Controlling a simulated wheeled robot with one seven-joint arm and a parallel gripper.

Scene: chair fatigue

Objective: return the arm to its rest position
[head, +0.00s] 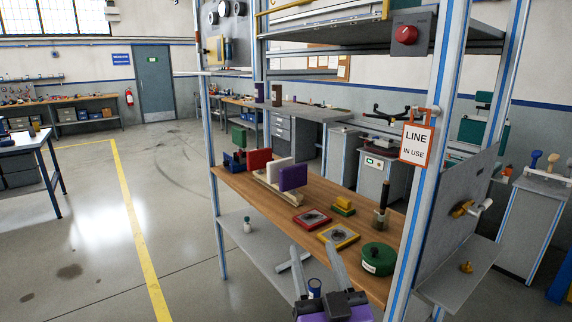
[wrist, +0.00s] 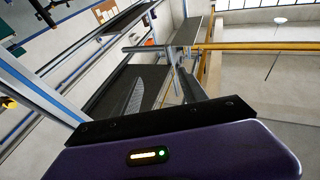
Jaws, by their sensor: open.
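My gripper (head: 315,252) is at the bottom of the head view, near the front edge of the wooden workbench (head: 252,199). Its two grey fingers point up and are spread apart, with nothing between them. The purple gripper body shows below them, partly cut off by the frame. In the wrist view the fingers (wrist: 160,88) are apart and empty, and the camera looks up towards shelves and the wall. My arm behind the gripper is mostly out of view.
The bench holds red, white and purple panels (head: 293,177), red and yellow framed plates (head: 338,236), and a green round container (head: 377,259). A blue-edged post (head: 421,180) with a "LINE IN USE" sign (head: 416,145) stands right of my gripper. Open floor (head: 80,230) lies left.

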